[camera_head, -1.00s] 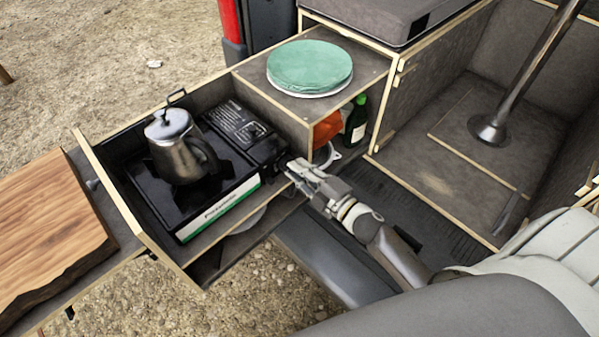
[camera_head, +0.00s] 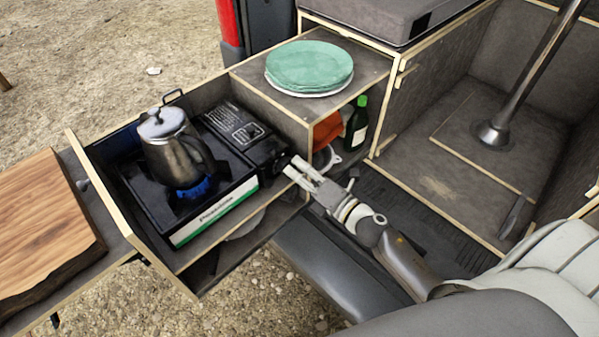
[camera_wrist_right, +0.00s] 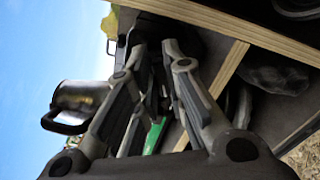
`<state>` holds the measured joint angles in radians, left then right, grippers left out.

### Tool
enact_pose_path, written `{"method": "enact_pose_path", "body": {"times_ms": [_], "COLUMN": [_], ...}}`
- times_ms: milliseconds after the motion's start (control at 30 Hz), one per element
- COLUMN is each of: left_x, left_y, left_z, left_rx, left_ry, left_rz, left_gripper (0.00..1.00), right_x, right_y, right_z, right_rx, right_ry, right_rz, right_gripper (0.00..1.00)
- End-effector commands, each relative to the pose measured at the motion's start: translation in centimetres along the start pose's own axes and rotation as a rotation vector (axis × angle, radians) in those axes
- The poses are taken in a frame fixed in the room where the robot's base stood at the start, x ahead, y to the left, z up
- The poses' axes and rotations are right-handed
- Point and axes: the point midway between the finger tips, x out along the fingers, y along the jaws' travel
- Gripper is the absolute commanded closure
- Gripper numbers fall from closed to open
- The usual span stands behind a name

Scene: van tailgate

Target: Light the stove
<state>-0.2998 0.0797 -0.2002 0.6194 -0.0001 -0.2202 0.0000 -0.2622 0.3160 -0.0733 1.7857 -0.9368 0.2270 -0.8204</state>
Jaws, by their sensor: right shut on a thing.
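The black camping stove (camera_head: 225,190) sits in the pulled-out drawer, with a white and green front strip. A metal kettle (camera_head: 172,150) stands upright on its burner; it also shows in the right wrist view (camera_wrist_right: 80,98). A blue flame (camera_head: 195,187) shows under the kettle. My right gripper (camera_head: 287,162) is at the stove's right end, where the knob (camera_head: 277,160) is, and is shut on it. The fingers cover most of the knob in the head view. In the right wrist view the fingers (camera_wrist_right: 158,50) meet at a dark part. My left gripper is not in view.
A wooden board (camera_head: 45,225) lies left of the drawer (camera_head: 120,222). Green plates (camera_head: 308,66) are on the cabinet top behind. A green bottle (camera_head: 357,122) and an orange item (camera_head: 327,130) stand in the open shelf close behind my right gripper.

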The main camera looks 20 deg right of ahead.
Motion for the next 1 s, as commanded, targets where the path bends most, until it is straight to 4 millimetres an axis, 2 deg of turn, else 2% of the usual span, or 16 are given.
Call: {"method": "enact_pose_path", "body": {"times_ms": [300,767,800,933,1000], "left_x": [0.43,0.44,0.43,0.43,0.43], "left_y": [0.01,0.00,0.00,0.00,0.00], "left_z": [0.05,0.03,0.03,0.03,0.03], "left_rx": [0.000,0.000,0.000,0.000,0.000], "left_ry": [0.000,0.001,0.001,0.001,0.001], "left_rz": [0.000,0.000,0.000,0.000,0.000], "left_gripper": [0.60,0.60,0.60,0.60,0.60], "right_x": [-0.03,-0.03,-0.03,-0.02,-0.01], "right_y": [-0.04,-0.01,-0.01,0.01,0.03], "right_z": [-0.10,-0.10,-0.11,-0.08,-0.07], "right_rx": [-0.087,-0.096,-0.096,-0.095,-0.095], "right_ry": [0.001,0.002,0.002,0.001,0.001], "right_rz": [-0.002,-0.002,-0.002,-0.002,-0.001], "right_gripper": [1.00,1.00,0.83,0.67,0.67]}}
